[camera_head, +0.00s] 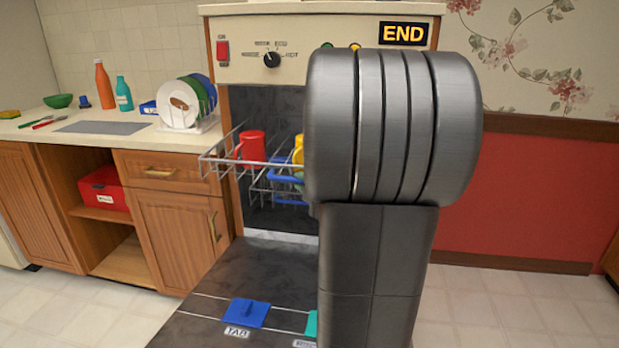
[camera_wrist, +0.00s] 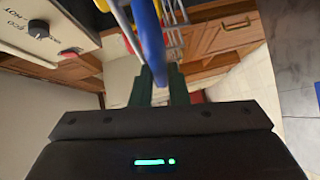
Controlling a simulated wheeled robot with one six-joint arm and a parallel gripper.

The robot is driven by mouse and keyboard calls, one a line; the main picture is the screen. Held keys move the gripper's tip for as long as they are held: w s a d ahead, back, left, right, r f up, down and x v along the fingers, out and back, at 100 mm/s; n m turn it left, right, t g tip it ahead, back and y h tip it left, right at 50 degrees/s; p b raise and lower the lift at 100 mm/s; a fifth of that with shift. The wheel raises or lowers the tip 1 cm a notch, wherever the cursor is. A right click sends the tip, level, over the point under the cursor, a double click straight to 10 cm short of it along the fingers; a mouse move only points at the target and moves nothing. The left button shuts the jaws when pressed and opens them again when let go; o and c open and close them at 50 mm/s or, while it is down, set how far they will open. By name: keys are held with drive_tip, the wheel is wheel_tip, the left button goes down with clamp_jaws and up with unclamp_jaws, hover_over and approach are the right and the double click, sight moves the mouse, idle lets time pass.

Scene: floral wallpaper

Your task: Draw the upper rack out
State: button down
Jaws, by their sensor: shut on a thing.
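The upper rack (camera_head: 222,160) is a grey wire rack in the open dishwasher (camera_head: 232,55). Its left end sticks out past the front of the cavity, and its right part is hidden behind my arm. It holds a red mug (camera_head: 252,148) and something yellow (camera_head: 298,150). A blue part (camera_head: 286,172) shows at the rack's front. In the wrist view, my gripper (camera_wrist: 160,88) has its dark green fingers close around the rack's front, where wires (camera_wrist: 122,22) and a blue bar (camera_wrist: 151,40) run down to the fingertips. My arm hides the gripper in the head view.
The dishwasher door (camera_head: 215,290) is folded down in front, with a blue tab (camera_head: 247,313) on it. A counter (camera_head: 100,132) at the left carries a dish rack with plates (camera_head: 182,105) and bottles (camera_head: 103,84). Tiled floor (camera_head: 500,300) is clear at the right.

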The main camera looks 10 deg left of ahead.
drive_tip(key=s, duration=0.6)
drive_tip(key=shift+s+b, duration=0.3)
drive_tip(key=shift+b, duration=0.1)
drive_tip(key=shift+f, duration=0.1)
drive_tip(key=c, duration=1.4)
unclamp_jaws()
drive_tip(key=p+v, duration=0.4)
drive_tip(key=v, duration=0.9)
drive_tip(key=shift+s+d, duration=0.25)
drive_tip(key=shift+d, duration=0.05)
drive_tip(key=shift+w+a, duration=0.1)
